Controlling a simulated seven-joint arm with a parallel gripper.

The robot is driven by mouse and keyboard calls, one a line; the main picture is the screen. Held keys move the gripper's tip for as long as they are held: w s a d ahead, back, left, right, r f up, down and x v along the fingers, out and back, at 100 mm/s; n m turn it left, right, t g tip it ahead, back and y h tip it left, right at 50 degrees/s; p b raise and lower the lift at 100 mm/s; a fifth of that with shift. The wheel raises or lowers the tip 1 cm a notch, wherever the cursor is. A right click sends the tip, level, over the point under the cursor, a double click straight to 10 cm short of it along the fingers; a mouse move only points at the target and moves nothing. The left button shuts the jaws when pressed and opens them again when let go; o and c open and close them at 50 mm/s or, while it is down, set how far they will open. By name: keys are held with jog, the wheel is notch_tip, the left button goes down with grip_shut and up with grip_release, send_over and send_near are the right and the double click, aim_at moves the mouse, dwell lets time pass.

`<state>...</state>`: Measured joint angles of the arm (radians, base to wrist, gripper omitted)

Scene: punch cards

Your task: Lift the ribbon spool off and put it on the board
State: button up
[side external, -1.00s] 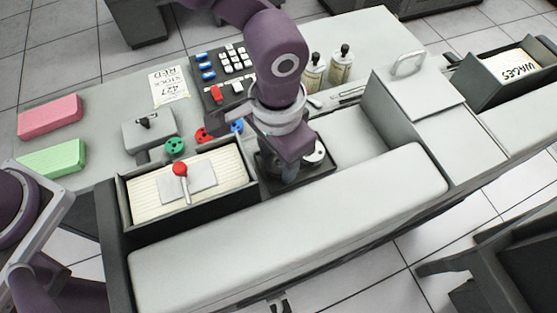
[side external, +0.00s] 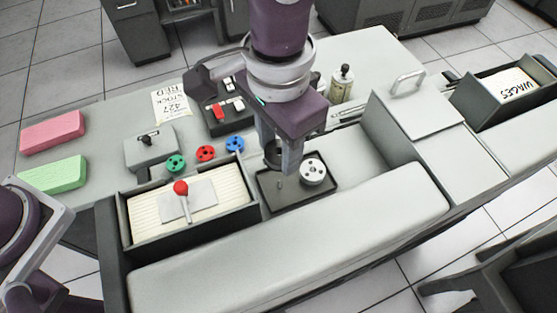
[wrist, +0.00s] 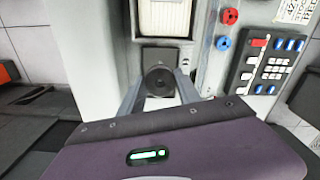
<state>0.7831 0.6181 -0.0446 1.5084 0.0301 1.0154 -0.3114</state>
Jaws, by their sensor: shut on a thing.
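The dark ribbon spool (side external: 273,154) is between the fingers of my gripper (side external: 281,160), above a black tray (side external: 268,200). In the wrist view the round spool (wrist: 159,81) sits between my two fingers (wrist: 159,92), which are shut on it. The tray has a bare upright peg (side external: 279,185) at its left and a white reel (side external: 313,170) at its right. The spool is clear of the peg. I cannot tell for sure which surface is the board; the pale desk top (side external: 110,130) surrounds the items.
Green (side external: 176,163), red (side external: 205,153) and blue (side external: 235,144) round pieces stand in a row behind the card box (side external: 150,234). A red-knobbed lever (side external: 181,188) rises over the cards. A keypad (side external: 215,122) and a bottle (side external: 342,84) are farther back.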

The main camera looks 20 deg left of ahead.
notch_tip(320, 180, up, 4)
jog(key=shift+r, duration=0.1)
dwell(0.4)
jog(key=shift+w+a, duration=0.1)
send_over(196, 144)
notch_tip(196, 144, down, 22)
notch_tip(196, 144, down, 10)
jog(key=shift+f, duration=0.15)
jog(key=shift+f, duration=0.1)
jog(key=o, duration=1.3)
